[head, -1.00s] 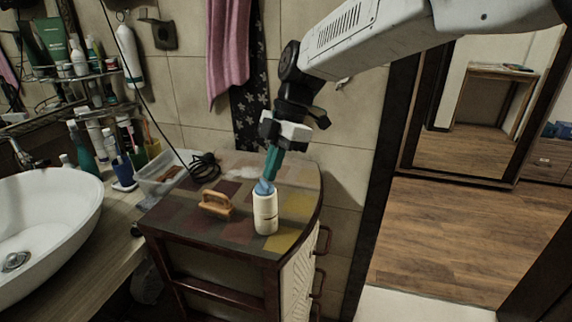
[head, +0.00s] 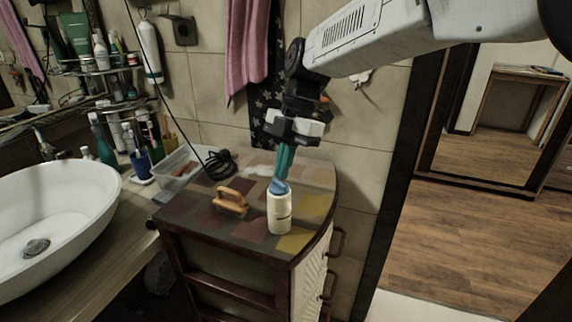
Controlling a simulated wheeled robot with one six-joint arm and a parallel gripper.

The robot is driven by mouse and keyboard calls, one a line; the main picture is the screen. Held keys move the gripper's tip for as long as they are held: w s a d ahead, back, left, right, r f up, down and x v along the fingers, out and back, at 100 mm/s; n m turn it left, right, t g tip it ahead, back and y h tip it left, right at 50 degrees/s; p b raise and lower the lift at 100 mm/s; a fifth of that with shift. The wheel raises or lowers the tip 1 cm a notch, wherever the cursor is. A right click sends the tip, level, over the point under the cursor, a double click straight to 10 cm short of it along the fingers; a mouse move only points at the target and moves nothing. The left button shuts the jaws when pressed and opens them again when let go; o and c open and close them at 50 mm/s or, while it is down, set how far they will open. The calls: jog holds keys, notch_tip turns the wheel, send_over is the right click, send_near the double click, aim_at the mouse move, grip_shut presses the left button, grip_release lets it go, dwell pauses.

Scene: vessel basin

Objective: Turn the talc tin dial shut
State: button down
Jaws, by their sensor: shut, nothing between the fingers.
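The talc tin (head: 279,213) is a cream-white cylinder with a blue top, the dial (head: 279,187). It stands upright near the front right of the patchwork-topped cabinet. My gripper (head: 282,177) comes down from above with its teal fingers closed together. The fingertips are at the blue dial, over it or touching it; I cannot tell which. Nothing is held between them. The fingers hide part of the dial, and its setting is too small to read.
A wooden-handled brush (head: 231,202) lies left of the tin on the cabinet top (head: 195,220). Behind it are a coiled black cable (head: 219,163) and a clear plastic tray (head: 178,172). A white basin (head: 60,225) stands at left. A pink towel (head: 246,45) hangs behind.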

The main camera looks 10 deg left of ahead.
jog(key=shift+a+n+h, duration=0.35)
jog(key=shift+n+h, duration=0.15)
jog(key=shift+n, duration=0.7)
jog(key=shift+s+a, duration=0.1)
jog(key=shift+a, duration=0.2)
dwell(2.1)
